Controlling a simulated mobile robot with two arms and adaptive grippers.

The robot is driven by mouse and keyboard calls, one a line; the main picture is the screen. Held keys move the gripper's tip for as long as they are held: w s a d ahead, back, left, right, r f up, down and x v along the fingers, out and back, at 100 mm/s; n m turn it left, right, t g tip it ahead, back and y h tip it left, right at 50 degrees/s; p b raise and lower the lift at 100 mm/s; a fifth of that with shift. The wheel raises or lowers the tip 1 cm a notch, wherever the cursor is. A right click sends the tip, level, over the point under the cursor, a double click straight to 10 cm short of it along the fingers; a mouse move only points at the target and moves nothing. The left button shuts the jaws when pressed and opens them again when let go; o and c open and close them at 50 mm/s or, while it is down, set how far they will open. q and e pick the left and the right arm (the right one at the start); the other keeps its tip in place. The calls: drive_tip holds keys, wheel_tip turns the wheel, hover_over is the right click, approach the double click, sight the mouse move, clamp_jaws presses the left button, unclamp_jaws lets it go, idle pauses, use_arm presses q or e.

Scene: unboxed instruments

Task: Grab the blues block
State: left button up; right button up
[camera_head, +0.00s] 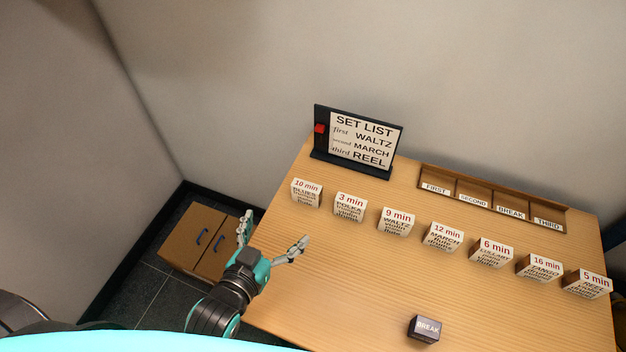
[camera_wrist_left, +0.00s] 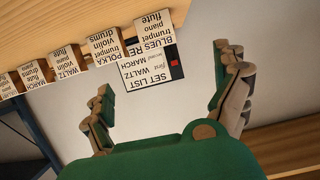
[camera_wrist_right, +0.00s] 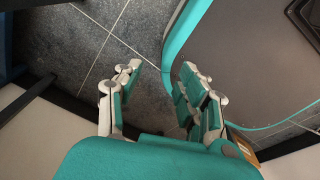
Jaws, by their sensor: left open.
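The blues block (camera_head: 306,193) is a white labelled block marked 10 min, at the left end of the row on the wooden table. In the left wrist view the blues block (camera_wrist_left: 153,32) shows upside down near the table edge, beyond my fingers. My left gripper (camera_head: 276,226) is open and empty, near the table's left edge, below and left of the blues block and apart from it. My right gripper (camera_wrist_right: 161,67) is open and empty over the grey floor, away from the table; it is not seen in the head view.
The polka block (camera_head: 350,207) stands just right of the blues block, with several more along the row. A set list sign (camera_head: 360,140) stands behind.

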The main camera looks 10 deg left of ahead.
use_arm(q)
drive_tip(key=p, duration=0.1)
approach(304, 191)
drive_tip(key=x, duration=0.5)
drive_tip(key=shift+w+r, duration=0.2)
drive_tip(key=shift+w, duration=0.1)
drive_tip(key=shift+x, duration=0.75)
drive_tip(key=x, duration=0.4)
drive_tip(key=shift+w+d+f+p, duration=0.15)
drive_tip(key=shift+w+f+p, duration=0.05)
drive_tip(key=shift+f+p, duration=0.2)
use_arm(e)
drive_tip(key=shift+s+a+r, duration=0.1)
drive_tip(key=shift+s+r, duration=0.1)
drive_tip(key=shift+r, duration=0.25)
drive_tip(key=shift+s+a+r, duration=0.1)
drive_tip(key=shift+s+r, duration=0.05)
drive_tip(key=shift+r, duration=0.3)
use_arm(q)
drive_tip(key=shift+s+r, duration=0.1)
drive_tip(key=shift+c, duration=1)
drive_tip(key=c, duration=1)
use_arm(e)
drive_tip(key=shift+s+d, duration=0.15)
drive_tip(key=shift+d, duration=0.2)
